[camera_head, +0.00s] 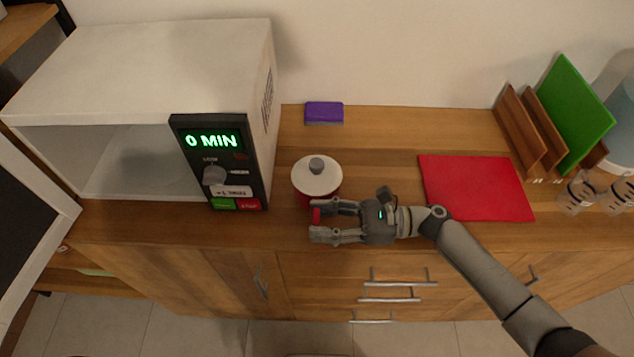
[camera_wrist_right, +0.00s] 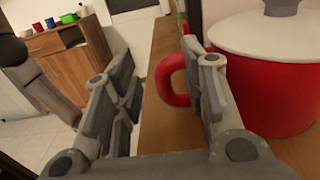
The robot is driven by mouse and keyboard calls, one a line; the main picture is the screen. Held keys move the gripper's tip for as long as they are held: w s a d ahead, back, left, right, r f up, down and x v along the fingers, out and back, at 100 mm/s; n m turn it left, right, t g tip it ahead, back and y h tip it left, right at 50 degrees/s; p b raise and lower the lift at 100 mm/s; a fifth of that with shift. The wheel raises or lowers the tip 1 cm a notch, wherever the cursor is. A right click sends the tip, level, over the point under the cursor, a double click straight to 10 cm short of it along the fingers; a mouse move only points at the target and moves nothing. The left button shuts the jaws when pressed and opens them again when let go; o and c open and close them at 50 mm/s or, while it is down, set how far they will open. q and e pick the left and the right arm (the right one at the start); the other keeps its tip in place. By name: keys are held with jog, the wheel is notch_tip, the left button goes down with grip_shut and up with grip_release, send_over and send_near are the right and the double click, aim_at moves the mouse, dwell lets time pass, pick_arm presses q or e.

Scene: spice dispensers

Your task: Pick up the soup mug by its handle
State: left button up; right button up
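The soup mug (camera_head: 301,198) is red with a white lid (camera_head: 309,180) and a grey knob. It stands upright on the wooden counter, right of the microwave. In the right wrist view the mug (camera_wrist_right: 270,88) fills the right side, and its red handle (camera_wrist_right: 170,82) sticks out toward the space between my fingers. My right gripper (camera_head: 316,222) is open at the mug's front side. One finger lies close to the mug and hides part of the handle; I cannot tell whether it touches. The other finger is clear of it. My left gripper is not in view.
A white microwave (camera_head: 150,60) with an open front stands left of the mug. A purple sponge (camera_head: 324,112) lies behind it. A red cutting board (camera_head: 475,188) lies to the right, near a rack with a green board (camera_head: 572,110) and glasses (camera_head: 578,192). Drawer handles (camera_head: 400,284) show below.

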jog(key=shift+a, duration=0.8)
grip_shut()
jog(key=shift+w+r, duration=0.1)
jog(key=shift+r, duration=0.1)
jog(key=shift+r, duration=0.65)
jog(key=s+a+r+p, duration=0.1)
jog(key=s+a+r, duration=0.4)
jog(key=s+r, duration=0.6)
jog(key=shift+s+r, duration=0.25)
jog(key=shift+s, duration=0.8)
